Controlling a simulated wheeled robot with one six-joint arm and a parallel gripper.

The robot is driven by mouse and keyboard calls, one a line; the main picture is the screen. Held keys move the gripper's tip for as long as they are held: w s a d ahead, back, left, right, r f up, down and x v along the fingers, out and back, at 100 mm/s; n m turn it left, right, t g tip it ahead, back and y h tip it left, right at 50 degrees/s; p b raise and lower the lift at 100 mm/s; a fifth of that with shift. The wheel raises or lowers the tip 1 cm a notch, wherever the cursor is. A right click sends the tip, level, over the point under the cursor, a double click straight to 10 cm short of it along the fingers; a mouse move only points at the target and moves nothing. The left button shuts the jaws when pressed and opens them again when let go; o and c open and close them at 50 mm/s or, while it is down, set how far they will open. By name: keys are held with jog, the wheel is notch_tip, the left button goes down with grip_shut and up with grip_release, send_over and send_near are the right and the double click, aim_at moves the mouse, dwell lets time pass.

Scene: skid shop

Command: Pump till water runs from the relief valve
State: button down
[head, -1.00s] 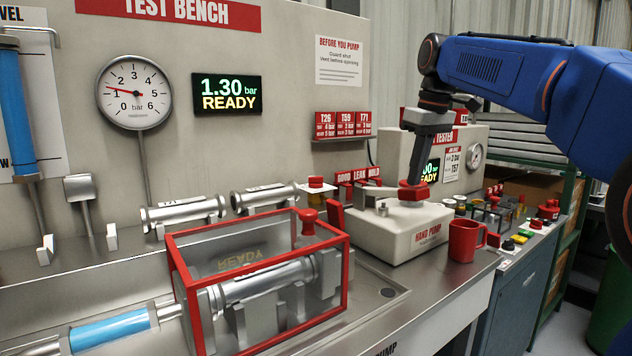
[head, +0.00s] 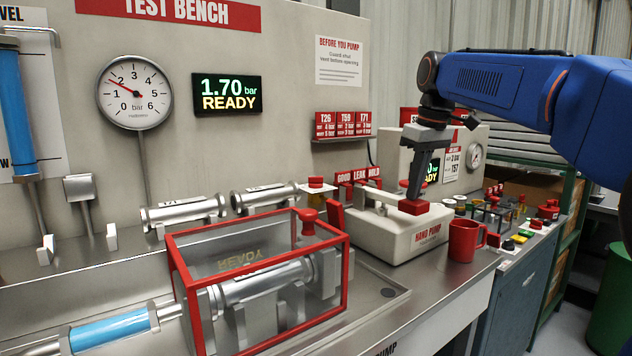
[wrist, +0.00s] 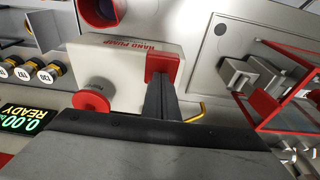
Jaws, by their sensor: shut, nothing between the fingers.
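The hand pump (head: 408,238) is a white box on the bench with a lever and a red handle pad (head: 413,208), low over its top. My gripper (head: 413,192) is shut and points down, its tip at the red pad, apparently touching it. In the wrist view the shut fingers (wrist: 160,98) end at the red pad (wrist: 164,66). The display (head: 227,94) reads 1.70 bar READY. The round gauge (head: 134,91) has its needle between 1 and 2. I cannot tell which part is the relief valve, and I see no running water.
A red-framed clear guard (head: 258,285) covers a metal cylinder, left of the pump. A red mug (head: 465,241) stands close to the pump's right. Two metal cylinders (head: 185,212) lie behind the guard. A tester (head: 455,145) stands behind the pump.

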jog(key=shift+f, duration=1.4)
jog(key=shift+r, duration=3.1)
jog(key=shift+f, duration=0.1)
